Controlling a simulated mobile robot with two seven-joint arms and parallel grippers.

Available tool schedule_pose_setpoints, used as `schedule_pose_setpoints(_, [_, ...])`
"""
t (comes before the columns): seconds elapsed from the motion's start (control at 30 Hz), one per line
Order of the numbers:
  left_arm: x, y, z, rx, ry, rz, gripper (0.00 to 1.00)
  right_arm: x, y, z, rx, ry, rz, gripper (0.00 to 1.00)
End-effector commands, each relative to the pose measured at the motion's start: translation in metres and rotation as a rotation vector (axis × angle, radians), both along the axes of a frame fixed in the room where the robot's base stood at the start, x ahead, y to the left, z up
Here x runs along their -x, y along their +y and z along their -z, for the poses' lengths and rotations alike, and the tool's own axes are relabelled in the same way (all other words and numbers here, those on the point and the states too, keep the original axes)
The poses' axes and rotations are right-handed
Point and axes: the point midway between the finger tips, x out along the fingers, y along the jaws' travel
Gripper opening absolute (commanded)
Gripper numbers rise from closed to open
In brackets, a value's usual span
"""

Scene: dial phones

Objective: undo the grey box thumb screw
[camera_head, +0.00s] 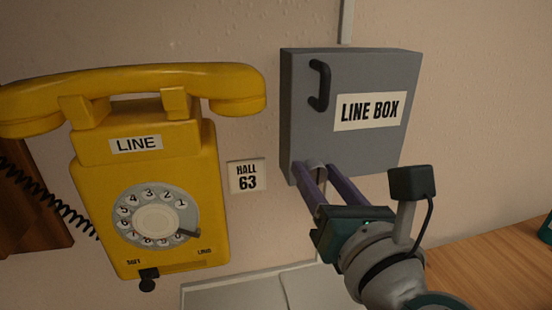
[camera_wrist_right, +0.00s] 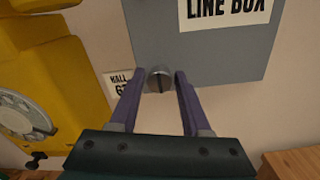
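The grey line box (camera_head: 350,115) hangs on the wall, its door shut, with a dark handle (camera_head: 319,86) and a "LINE BOX" label. The thumb screw (camera_head: 316,165) is at the box's lower edge. In the right wrist view the round, slotted screw head (camera_wrist_right: 160,79) shows, its slot roughly upright. My right gripper (camera_head: 315,172) has one purple finger on each side of the screw head, close to it. I cannot tell whether the fingers touch it. In the right wrist view the fingertips (camera_wrist_right: 160,76) flank the head. My left gripper is not in view.
A yellow dial phone (camera_head: 150,190) with its handset (camera_head: 140,85) on the cradle hangs left of the box. A wooden surface (camera_head: 500,255) is at the lower right. The wall right of the box is clear.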

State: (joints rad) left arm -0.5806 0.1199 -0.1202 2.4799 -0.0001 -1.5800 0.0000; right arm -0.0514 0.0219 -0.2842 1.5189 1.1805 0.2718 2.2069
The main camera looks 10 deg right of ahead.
Motion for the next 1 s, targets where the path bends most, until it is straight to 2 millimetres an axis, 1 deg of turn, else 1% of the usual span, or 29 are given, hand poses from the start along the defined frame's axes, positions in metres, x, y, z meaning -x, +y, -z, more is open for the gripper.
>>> schedule_pose_setpoints(0.03, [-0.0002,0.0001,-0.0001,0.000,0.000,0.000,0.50,0.0001,0.0000,0.0000,0.000,0.000,0.000,0.41])
schedule_pose_setpoints(0.07, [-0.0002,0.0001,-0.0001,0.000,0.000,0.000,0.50,0.0001,0.0000,0.0000,0.000,0.000,0.000,0.37])
schedule_pose_setpoints(0.4, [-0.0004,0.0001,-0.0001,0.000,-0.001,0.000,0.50,0.0002,0.0000,0.0000,0.001,0.000,0.000,0.00])
schedule_pose_setpoints(0.77, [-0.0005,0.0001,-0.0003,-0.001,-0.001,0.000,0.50,0.0002,0.0000,0.0000,0.012,0.000,0.000,0.00])
schedule_pose_setpoints(1.0, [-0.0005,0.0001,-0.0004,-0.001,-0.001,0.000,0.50,0.0002,0.0002,-0.0003,0.101,-0.004,0.000,0.00])
